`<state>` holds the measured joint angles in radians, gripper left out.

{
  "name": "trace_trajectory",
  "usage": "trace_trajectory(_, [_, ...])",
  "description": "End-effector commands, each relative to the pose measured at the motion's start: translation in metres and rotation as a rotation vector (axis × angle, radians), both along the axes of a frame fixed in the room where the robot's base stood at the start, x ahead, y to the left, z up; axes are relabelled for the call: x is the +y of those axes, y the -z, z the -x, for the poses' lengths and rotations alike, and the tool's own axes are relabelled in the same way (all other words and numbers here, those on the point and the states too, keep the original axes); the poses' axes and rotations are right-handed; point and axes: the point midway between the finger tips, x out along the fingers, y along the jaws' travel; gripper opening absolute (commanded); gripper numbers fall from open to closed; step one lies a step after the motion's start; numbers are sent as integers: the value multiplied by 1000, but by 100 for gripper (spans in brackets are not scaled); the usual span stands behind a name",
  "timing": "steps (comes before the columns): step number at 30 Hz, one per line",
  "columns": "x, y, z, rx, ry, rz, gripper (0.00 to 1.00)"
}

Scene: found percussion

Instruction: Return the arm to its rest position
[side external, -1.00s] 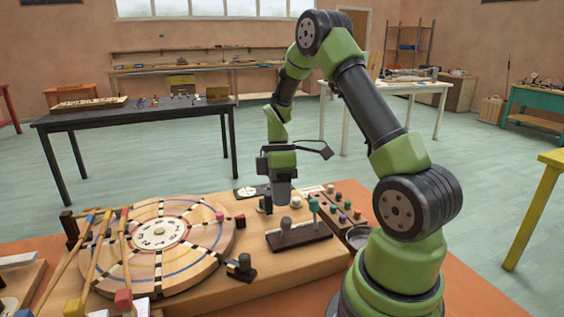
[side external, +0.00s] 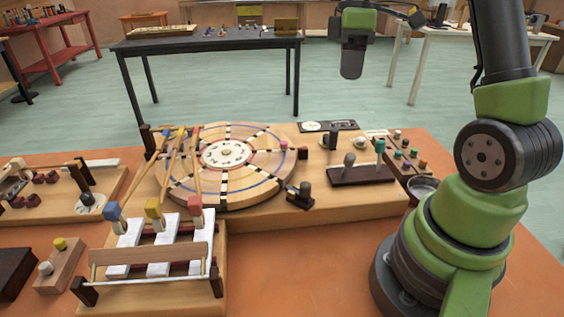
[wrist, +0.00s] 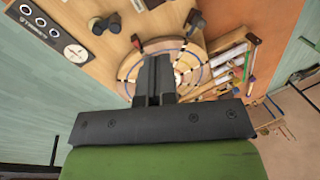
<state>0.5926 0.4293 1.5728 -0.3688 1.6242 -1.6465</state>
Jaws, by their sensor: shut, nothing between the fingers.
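My green and black arm stands at the right of the side external view, on the orange table (side external: 300,270). My gripper (side external: 351,72) hangs in the air with its fingers pointing down, well above the board and apart from everything. In the wrist view my gripper (wrist: 154,75) shows its two dark fingers together with nothing between them. Part of the round wooden wheel (wrist: 193,65) appears behind the fingers in that view. The top of my arm is cut off by the side external view's upper edge.
The wooden wheel (side external: 265,190) lies on a wide board, with several mallets over its left side. A dark lever block (side external: 360,173) and a block of coloured knobs (side external: 402,153) sit at right. White bars (side external: 163,250) stand in front. A black table (side external: 205,42) is behind.

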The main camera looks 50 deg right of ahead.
Motion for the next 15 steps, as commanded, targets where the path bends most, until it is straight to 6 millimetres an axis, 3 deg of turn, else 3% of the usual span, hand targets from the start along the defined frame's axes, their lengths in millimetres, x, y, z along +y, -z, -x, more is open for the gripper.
trace_trajectory(6, [73, -46, 18, -176, 255, 114, 0])
trace_trajectory(15, [149, -67, 74, -438, 683, -5, 0])
